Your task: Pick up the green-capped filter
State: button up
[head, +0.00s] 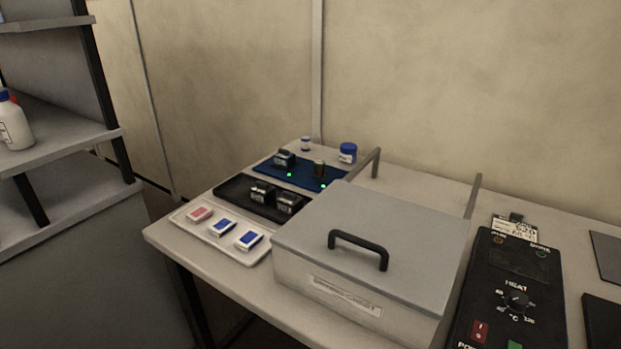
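I cannot make out a clearly green-capped filter in the head view. A small dark olive upright cylinder (319,168) stands on the blue mat (301,178) at the back of the table; its cap colour is too small to tell. A dark block-like item with a pale face (284,159) sits on the same mat to its left. Two bright green dots show on the mat, one in front of each item. Two more dark items, a left one (262,191) and a right one (289,202), sit in the black tray (232,189). My gripper is not in view.
A large grey lidded box (371,236) with a black handle fills the table's middle. A white tray (186,228) holds one red and two blue packets. A blue-capped jar (348,153) and small bottle (305,144) stand behind. A black heater unit (511,290) is right; shelves stand left.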

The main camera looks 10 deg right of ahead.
aim_at(320, 164)
jog(key=i+j, duration=0.1)
jog(key=j, duration=0.9)
jog(key=j+z, duration=0.15)
jog(key=j, duration=0.85)
jog(key=i+z, duration=0.15)
jog(key=z, duration=0.95)
jog(key=i, duration=1.4)
